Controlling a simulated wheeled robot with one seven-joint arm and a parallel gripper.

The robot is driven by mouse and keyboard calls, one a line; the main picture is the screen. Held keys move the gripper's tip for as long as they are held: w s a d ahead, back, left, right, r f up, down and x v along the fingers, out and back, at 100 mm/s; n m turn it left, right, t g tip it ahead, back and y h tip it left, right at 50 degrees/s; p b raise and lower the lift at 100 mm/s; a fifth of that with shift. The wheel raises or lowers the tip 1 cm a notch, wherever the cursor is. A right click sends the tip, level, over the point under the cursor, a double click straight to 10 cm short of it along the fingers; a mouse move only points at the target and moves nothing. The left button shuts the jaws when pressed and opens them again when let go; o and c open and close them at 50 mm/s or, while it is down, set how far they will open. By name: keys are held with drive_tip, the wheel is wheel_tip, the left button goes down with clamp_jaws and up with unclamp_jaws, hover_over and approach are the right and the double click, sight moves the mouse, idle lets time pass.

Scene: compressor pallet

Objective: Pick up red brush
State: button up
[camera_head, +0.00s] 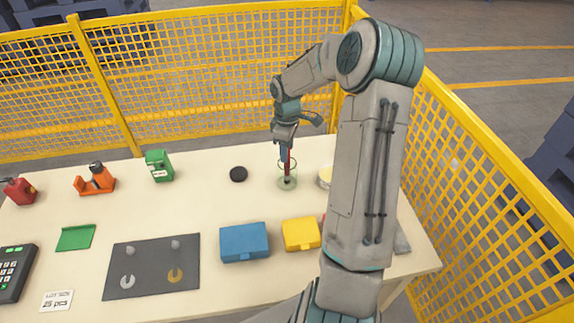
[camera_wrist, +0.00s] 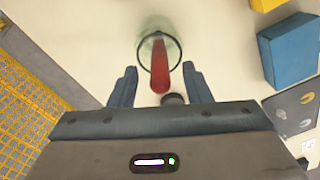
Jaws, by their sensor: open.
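The red brush (camera_head: 287,164) stands upright in a clear glass jar (camera_head: 287,183) near the back of the table. In the wrist view the red brush (camera_wrist: 160,68) shows end-on, with its handle pointing toward my gripper, and the glass jar's rim (camera_wrist: 141,60) circles it. My gripper (camera_head: 285,155) is directly above the jar, pointing down. In the wrist view my gripper's open fingers (camera_wrist: 160,78) stand on the left and right of the brush handle, with a gap on each side. The brush's lower end is partly hidden by the glass.
A black round lid (camera_head: 238,174) lies left of the jar, and a pale yellow bowl (camera_head: 324,178) stands close on its right. Blue (camera_head: 244,243) and yellow (camera_head: 300,234) boxes stand nearer the front. Yellow mesh fencing (camera_head: 210,80) runs behind the table.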

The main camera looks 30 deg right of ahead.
clamp_jaws()
drive_tip(key=shift+r, duration=0.15)
